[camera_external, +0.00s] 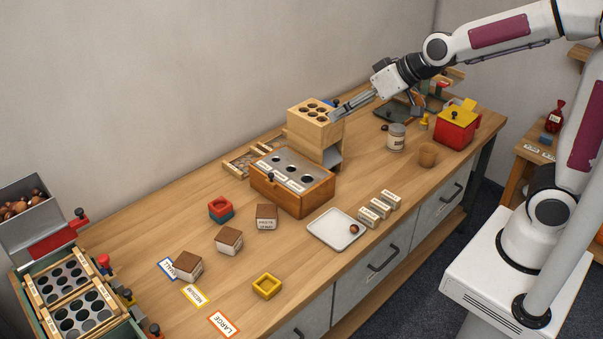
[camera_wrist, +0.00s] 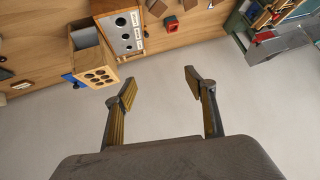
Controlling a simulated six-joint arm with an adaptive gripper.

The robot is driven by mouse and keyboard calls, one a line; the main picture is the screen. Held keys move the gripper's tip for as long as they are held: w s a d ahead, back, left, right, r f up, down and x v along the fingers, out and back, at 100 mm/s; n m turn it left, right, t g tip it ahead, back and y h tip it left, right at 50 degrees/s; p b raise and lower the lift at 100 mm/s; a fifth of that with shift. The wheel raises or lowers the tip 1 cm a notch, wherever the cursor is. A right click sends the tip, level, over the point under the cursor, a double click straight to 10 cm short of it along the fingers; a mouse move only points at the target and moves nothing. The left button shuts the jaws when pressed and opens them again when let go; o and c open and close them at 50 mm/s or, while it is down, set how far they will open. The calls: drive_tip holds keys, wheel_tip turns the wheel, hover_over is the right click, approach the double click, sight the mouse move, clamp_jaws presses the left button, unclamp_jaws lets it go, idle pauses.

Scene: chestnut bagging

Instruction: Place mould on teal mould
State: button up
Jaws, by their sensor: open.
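A square red mould (camera_external: 220,204) lies on the table left of centre, on top of a teal mould (camera_external: 222,217), of which only the lower part shows. A yellow square mould (camera_external: 267,286) with a hollow centre lies apart near the front edge. The red mould also shows small in the wrist view (camera_wrist: 169,21). My gripper (camera_external: 335,114) is high up beside the tall wooden block with holes, far from the moulds. In the wrist view my gripper (camera_wrist: 160,86) is open, with nothing between the fingers.
The wooden block with holes (camera_external: 311,124) and a sorting box (camera_external: 291,191) stand mid-table. A white tray (camera_external: 337,231) lies to the right. Size cards (camera_external: 223,324) lie at front left. Table around the yellow mould is clear.

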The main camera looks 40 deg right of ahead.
drive_tip(key=s+d+g+h, duration=0.1)
drive_tip(key=s+d, duration=0.4)
drive_tip(key=s, duration=0.3)
drive_tip(key=s+d+f+g+h, duration=0.1)
drive_tip(key=s+d, duration=0.4)
drive_tip(key=s, duration=0.4)
drive_tip(key=s+d+m+g+h, duration=0.1)
drive_tip(key=s+d, duration=0.4)
drive_tip(key=s, duration=0.3)
drive_tip(key=shift+s+d+f, duration=0.15)
drive_tip(key=shift+s+f, duration=0.05)
drive_tip(key=shift+f, duration=0.2)
